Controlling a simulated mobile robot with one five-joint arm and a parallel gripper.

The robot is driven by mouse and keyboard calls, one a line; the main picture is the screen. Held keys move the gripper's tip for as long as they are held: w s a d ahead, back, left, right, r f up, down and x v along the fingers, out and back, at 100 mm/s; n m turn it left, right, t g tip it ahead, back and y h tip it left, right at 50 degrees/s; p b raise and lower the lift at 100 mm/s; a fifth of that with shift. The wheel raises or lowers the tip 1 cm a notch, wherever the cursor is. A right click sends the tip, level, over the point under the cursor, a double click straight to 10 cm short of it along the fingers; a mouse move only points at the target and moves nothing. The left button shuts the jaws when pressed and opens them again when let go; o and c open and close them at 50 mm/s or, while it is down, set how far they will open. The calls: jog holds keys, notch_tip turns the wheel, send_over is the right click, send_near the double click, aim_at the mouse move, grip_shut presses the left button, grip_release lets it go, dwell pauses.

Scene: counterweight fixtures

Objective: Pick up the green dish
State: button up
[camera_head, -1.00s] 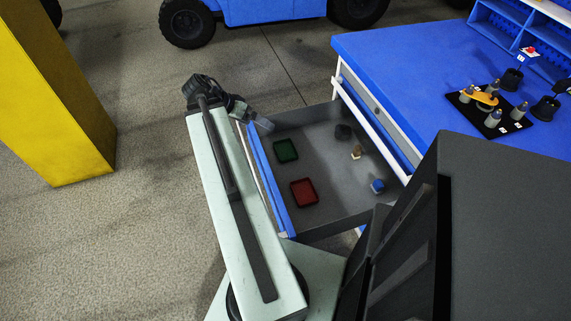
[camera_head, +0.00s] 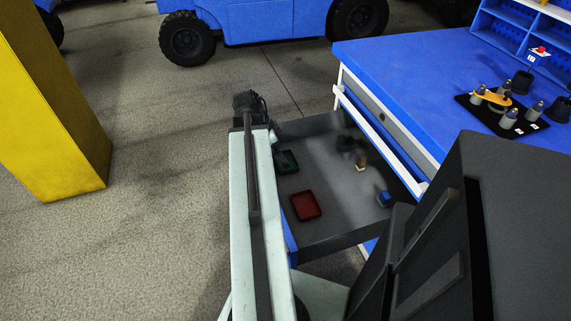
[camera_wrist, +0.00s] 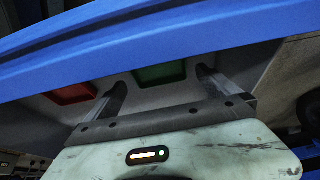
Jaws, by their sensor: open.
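The green dish (camera_head: 289,163) is a small square tray lying in the open grey drawer (camera_head: 340,205), near its blue front. I cannot tell how far the fingertips are above the dish. In the head view my arm hides most of the gripper, beside the dish's left side.
A red dish (camera_head: 305,205) lies nearer in the drawer, also seen in the wrist view (camera_wrist: 72,94). A brown piece (camera_head: 361,160), a blue-topped piece (camera_head: 384,197) and a dark piece (camera_head: 345,143) stand farther right. The drawer's blue front edge (camera_wrist: 150,55) crosses close to my gripper.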

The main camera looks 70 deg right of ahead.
jog(key=b+x, duration=0.3)
jog(key=x, duration=0.2)
jog(key=shift+b, duration=0.4)
jog(key=shift+r, duration=0.2)
jog(key=shift+c, duration=0.3)
jog(key=c, duration=1.3)
notch_tip(320, 180, up, 10)
jog(key=p, duration=1)
jog(key=shift+r+p, duration=0.15)
jog(key=shift+p, duration=0.15)
